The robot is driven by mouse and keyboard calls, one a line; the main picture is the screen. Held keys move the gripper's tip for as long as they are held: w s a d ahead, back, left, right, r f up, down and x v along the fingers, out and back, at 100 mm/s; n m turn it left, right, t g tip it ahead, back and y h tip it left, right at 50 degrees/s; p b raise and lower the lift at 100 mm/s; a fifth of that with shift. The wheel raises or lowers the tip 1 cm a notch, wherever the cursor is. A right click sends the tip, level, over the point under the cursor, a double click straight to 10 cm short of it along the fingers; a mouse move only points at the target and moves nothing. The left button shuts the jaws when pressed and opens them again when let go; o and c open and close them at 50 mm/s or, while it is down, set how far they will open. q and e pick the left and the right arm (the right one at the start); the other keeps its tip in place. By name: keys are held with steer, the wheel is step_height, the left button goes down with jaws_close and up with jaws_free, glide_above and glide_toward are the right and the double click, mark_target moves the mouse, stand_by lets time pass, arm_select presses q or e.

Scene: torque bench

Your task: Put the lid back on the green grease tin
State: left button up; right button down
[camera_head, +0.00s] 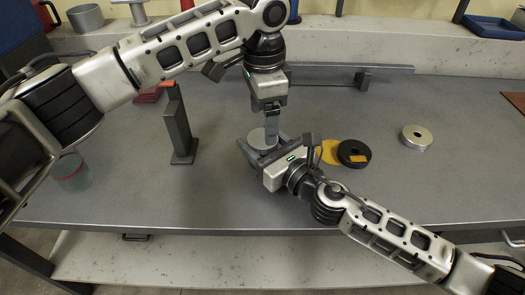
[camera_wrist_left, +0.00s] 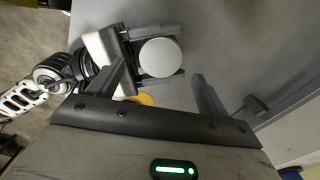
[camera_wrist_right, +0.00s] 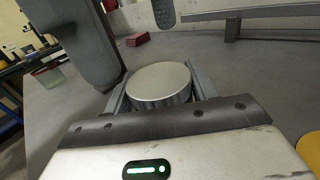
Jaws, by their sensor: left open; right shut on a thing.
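My right gripper (camera_head: 260,150) is shut on a round, pale-topped grey piece with a ribbed side (camera_wrist_right: 160,88), just above or at the bench; I cannot tell which. It looks like a lid or small tin; I see no green on it. It also shows as a pale disc in the left wrist view (camera_wrist_left: 160,57). My left gripper (camera_head: 272,118) is open and empty, pointing down close behind that piece. A greenish, see-through container with a reddish rim (camera_head: 73,172) stands at the bench's left, partly behind my left arm; it may be the green tin.
A grey upright post (camera_head: 180,125) stands left of the grippers. A yellow disc (camera_head: 330,152), a black ring with an orange tag (camera_head: 354,153) and a silver ring (camera_head: 416,137) lie to the right. A long rail (camera_head: 340,78) runs behind. The front right bench is clear.

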mark_target(262, 138)
arm_select(q)
steer(key=shift+c, duration=0.4)
steer(key=shift+c, duration=0.9)
steer(key=shift+r+n, duration=0.75)
steer(key=shift+n, duration=0.45)
step_height(262, 138, up, 2)
steer(key=n, duration=0.3)
steer(key=shift+f, duration=4.05)
steer(key=c, duration=0.8)
steer(key=m, duration=0.5)
steer(key=shift+m, duration=0.4)
